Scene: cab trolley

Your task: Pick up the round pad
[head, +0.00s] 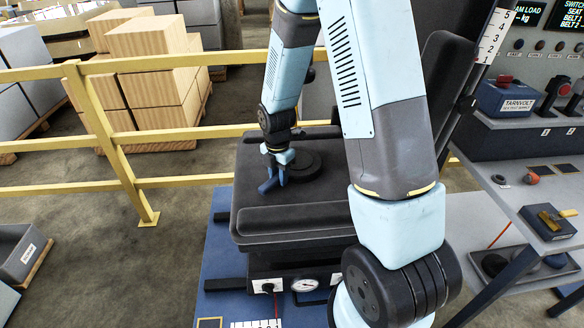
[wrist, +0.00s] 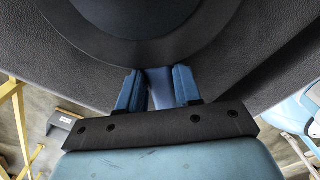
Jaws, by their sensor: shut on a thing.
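The round pad (head: 308,165) is a black disc on the dark seat cushion (head: 262,160). In the wrist view its dark rim (wrist: 150,53) fills the top middle. My gripper (head: 276,176) is at the pad's near left side, low over the cushion. In the wrist view my gripper's two blue fingers (wrist: 158,78) are closed on a lighter blue piece that meets the pad's rim, seemingly its tab. I cannot tell whether the pad is clear of the cushion.
A yellow railing (head: 190,133) runs behind the seat, with stacked boxes (head: 150,80) beyond. A dark backrest (head: 445,70) stands to the right, partly behind my arm.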

